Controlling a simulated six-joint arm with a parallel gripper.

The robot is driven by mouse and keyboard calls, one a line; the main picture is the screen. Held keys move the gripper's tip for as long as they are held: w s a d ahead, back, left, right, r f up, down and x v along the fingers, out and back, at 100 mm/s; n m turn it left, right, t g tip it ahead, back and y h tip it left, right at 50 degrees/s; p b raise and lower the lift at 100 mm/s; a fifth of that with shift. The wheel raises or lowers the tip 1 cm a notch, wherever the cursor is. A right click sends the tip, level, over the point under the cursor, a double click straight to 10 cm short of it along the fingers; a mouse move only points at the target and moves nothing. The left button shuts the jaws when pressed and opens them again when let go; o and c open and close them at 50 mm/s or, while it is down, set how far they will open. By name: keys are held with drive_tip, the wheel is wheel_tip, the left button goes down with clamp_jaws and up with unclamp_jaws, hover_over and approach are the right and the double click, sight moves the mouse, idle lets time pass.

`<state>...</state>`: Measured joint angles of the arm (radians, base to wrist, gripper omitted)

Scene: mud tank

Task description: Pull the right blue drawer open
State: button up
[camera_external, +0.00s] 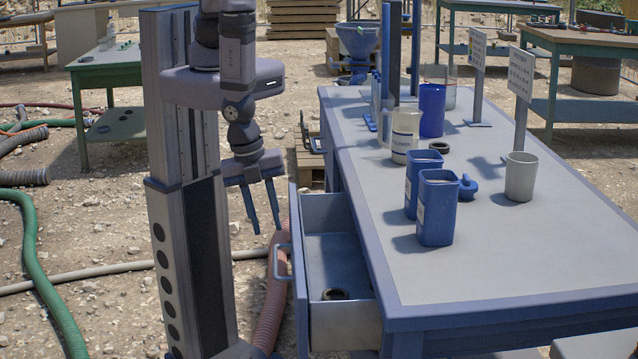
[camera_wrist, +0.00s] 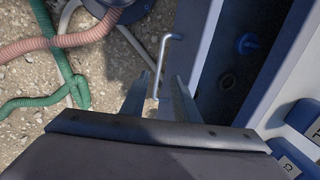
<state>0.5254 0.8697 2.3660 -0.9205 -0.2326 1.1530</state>
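The blue drawer (camera_external: 299,285) in the side of the workbench stands pulled out, with its grey inside showing. It also shows in the wrist view (camera_wrist: 197,45). Its metal bar handle (camera_external: 281,262) is on the outer face and shows in the wrist view (camera_wrist: 163,50). My gripper (camera_external: 268,231) is open and empty, pointing down just above the handle. In the wrist view its fingers (camera_wrist: 161,85) lie on either side of the handle's line. In the external view the fingertips look a little above the handle, apart from it.
A dark ring (camera_external: 335,294) lies in the drawer. A pink hose (camera_external: 274,300) and a green hose (camera_external: 40,270) lie on the ground.

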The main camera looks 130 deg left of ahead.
drive_tip(key=shift+f, duration=0.1)
drive_tip(key=b, duration=0.2)
hover_over(275, 257)
drive_tip(key=f, duration=0.4)
drive_tip(key=shift+s+d+f, duration=0.3)
drive_tip(key=shift+s+d, duration=0.05)
drive_tip(key=shift+w+a+f, duration=0.1)
drive_tip(key=shift+f, duration=0.5)
drive_tip(key=shift+w+a+f, duration=0.1)
drive_tip(key=shift+f, duration=0.5)
clamp_jaws()
